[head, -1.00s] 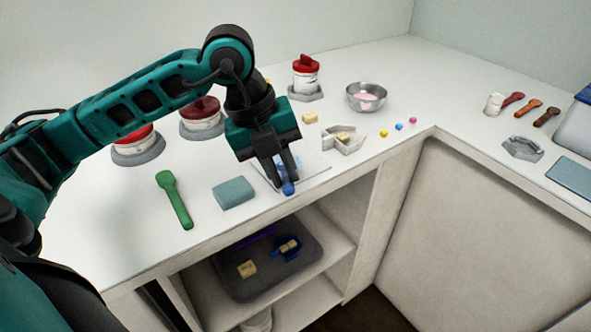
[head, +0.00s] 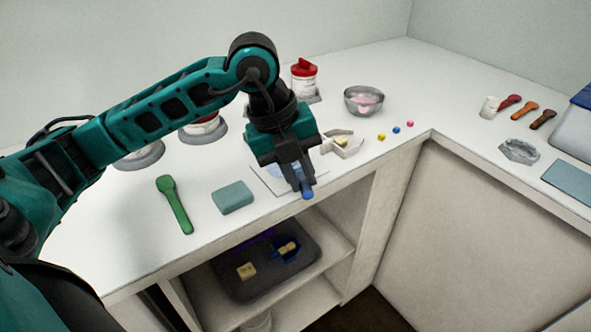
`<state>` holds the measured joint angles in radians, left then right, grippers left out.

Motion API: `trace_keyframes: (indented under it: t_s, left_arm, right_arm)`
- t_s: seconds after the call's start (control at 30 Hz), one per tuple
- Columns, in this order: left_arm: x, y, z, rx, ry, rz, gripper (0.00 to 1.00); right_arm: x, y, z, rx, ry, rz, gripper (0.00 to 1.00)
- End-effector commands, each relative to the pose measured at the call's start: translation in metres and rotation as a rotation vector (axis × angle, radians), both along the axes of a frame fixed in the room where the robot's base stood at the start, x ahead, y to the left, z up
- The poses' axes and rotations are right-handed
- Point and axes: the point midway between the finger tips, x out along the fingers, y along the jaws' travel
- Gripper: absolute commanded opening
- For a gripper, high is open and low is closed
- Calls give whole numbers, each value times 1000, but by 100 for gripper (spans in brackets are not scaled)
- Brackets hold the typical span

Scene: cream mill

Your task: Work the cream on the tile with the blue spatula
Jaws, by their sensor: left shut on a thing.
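My left gripper (head: 302,190) is over the right part of the white tile (head: 265,183) near the counter's front edge. It is shut on the blue spatula (head: 307,195), whose blue end shows just below the fingertips. The rest of the spatula is hidden behind the fingers. A pale bluish patch (head: 275,171), perhaps the cream, shows on the tile left of the fingers. I cannot tell whether the spatula touches it. My right gripper is not in view.
A green spatula (head: 174,204) and a teal block (head: 232,197) lie left of the tile. A grey tray (head: 230,287) sits on the shelf below.

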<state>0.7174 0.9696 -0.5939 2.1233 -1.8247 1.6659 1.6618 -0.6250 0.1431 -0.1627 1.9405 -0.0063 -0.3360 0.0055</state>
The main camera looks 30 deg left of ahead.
Motion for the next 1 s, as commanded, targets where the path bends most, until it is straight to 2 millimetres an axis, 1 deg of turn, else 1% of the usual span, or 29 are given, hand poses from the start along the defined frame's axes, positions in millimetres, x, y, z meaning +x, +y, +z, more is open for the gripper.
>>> trace_keyframes:
  t_s: [0.03,0.3,0.53,0.67,1.0]
  left_arm:
    - [-3,5,-2,4,1,3,0]
    - [-18,25,-4,4,1,4,0]
    - [-25,33,-3,3,3,1,0]
    - [-23,29,0,-1,3,-1,0]
    - [-4,4,1,-3,2,-2,0]
  right_arm:
    - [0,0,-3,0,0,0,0]
    - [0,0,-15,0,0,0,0]
    - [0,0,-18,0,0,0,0]
    - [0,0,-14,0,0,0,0]
    - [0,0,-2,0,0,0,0]
